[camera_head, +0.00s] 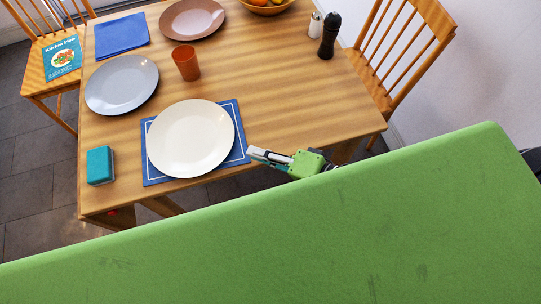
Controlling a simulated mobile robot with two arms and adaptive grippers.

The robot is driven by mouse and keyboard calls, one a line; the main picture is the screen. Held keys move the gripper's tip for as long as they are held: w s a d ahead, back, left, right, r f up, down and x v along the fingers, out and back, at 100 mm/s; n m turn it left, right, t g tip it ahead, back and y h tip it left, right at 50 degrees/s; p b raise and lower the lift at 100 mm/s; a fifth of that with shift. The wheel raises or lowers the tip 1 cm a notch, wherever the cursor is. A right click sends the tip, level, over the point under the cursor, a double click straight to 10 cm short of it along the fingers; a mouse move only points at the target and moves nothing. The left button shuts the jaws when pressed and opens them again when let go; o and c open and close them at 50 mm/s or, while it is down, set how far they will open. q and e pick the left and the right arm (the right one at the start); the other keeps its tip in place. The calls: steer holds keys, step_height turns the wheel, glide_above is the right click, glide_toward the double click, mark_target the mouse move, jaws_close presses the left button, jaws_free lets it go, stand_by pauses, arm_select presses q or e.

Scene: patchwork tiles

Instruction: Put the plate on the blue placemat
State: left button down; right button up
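A round cream plate (190,138) lies flat on the blue placemat (154,177) with a white border line, near the table's front edge. My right gripper (253,154) is just right of the mat at the table's front edge, apart from the plate, and holds nothing that I can see. Its fingers are small and seen at a slant, so their opening is unclear. My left gripper is not in view.
On the wooden table (300,95) are a grey-blue plate (121,85), a brown plate (192,19), an orange cup (186,63), a blue napkin (121,36), a teal sponge-like block (100,165), a fruit bowl (267,8) and a pepper mill (328,37). The table's right part is clear.

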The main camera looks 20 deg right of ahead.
steer(key=shift+v, duration=1.8)
